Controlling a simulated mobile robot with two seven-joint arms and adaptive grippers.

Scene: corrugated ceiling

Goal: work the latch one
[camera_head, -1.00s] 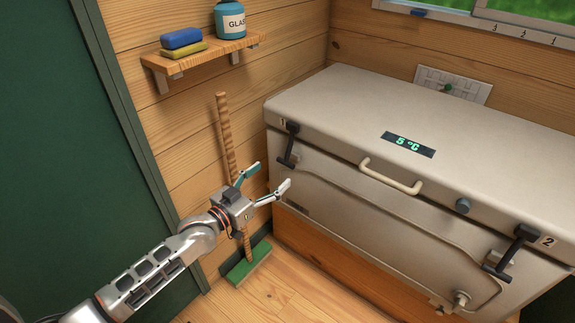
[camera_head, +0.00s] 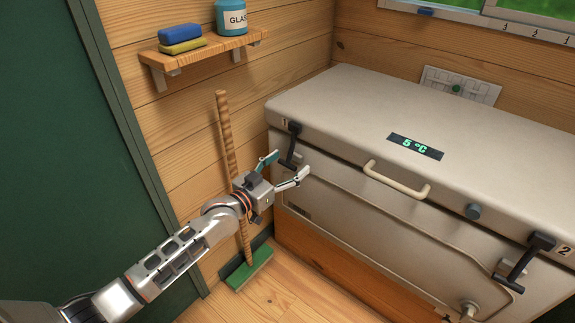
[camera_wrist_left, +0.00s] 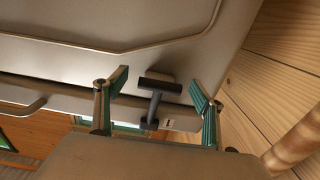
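Latch one is the black T-handled latch (camera_head: 291,146) at the left end of the white chest cooler's front (camera_head: 330,185), by the label 1. My left gripper (camera_head: 288,168) is open, its fingers pointing at the latch's lower end. In the left wrist view the latch (camera_wrist_left: 154,98) shows between the two spread green-lined fingers (camera_wrist_left: 160,105), apart from both. My right gripper is in neither view.
A second black latch (camera_head: 524,262) is at the cooler's right end. A cream handle (camera_head: 397,180) is on the front between them. A broom (camera_head: 228,140) leans on the wall beside my left gripper. A shelf (camera_head: 205,50) holds a jar and sponges.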

